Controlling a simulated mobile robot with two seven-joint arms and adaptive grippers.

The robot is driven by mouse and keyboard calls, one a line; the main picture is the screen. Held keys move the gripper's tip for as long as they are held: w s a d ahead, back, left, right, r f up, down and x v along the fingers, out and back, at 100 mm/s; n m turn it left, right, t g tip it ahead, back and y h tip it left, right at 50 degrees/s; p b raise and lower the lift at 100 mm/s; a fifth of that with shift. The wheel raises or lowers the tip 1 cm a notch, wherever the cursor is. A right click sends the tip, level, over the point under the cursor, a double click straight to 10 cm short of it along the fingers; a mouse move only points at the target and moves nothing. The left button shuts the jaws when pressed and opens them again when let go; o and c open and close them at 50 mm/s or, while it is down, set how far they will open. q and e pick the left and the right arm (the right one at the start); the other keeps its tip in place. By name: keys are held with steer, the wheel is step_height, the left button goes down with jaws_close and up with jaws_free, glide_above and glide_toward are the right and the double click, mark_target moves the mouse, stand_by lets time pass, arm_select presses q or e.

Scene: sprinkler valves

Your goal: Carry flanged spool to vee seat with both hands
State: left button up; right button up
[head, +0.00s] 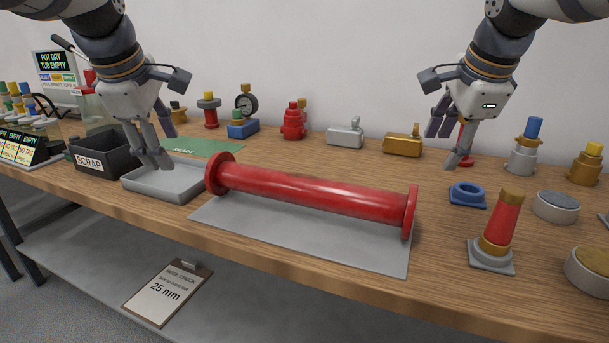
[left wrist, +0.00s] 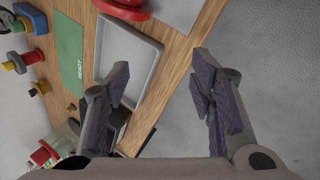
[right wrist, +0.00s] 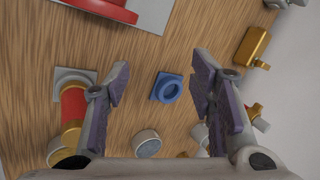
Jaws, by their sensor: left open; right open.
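The red flanged spool (head: 310,193) lies on its side on a grey mat (head: 290,238), with a round flange at each end. Its left flange shows at the top of the left wrist view (left wrist: 124,9), and its right end shows at the top left of the right wrist view (right wrist: 105,9). My left gripper (head: 163,148) is open and empty above the grey tray, left of the spool. My right gripper (head: 448,146) is open and empty above the table, right of the spool and near the blue ring. I cannot pick out the vee seat.
A grey tray (head: 160,191) and a black scrap bin (head: 106,163) stand left of the spool. A blue ring on a base (head: 467,194) and a red valve on a grey base (head: 500,230) stand at right. Several fittings line the back. The table's front edge is close to the mat.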

arm_select(q)
steer(key=x, duration=1.3)
steer(key=shift+s+f, duration=0.25)
steer(key=shift+f, duration=0.25)
arm_select(e)
steer(key=x, duration=1.3)
steer(key=shift+s+f, duration=0.25)
steer(key=shift+f, duration=0.25)
arm_select(q)
steer(key=shift+d+r, duration=0.1)
steer(key=shift+d, duration=0.4)
arm_select(e)
steer(key=shift+a+r, duration=0.1)
steer(key=shift+a, duration=0.4)
arm_select(q)
steer(key=shift+s+d+r, duration=0.1)
steer(key=shift+d, duration=0.2)
arm_select(e)
steer(key=shift+s+a+r, duration=0.1)
steer(key=shift+a, duration=0.15)
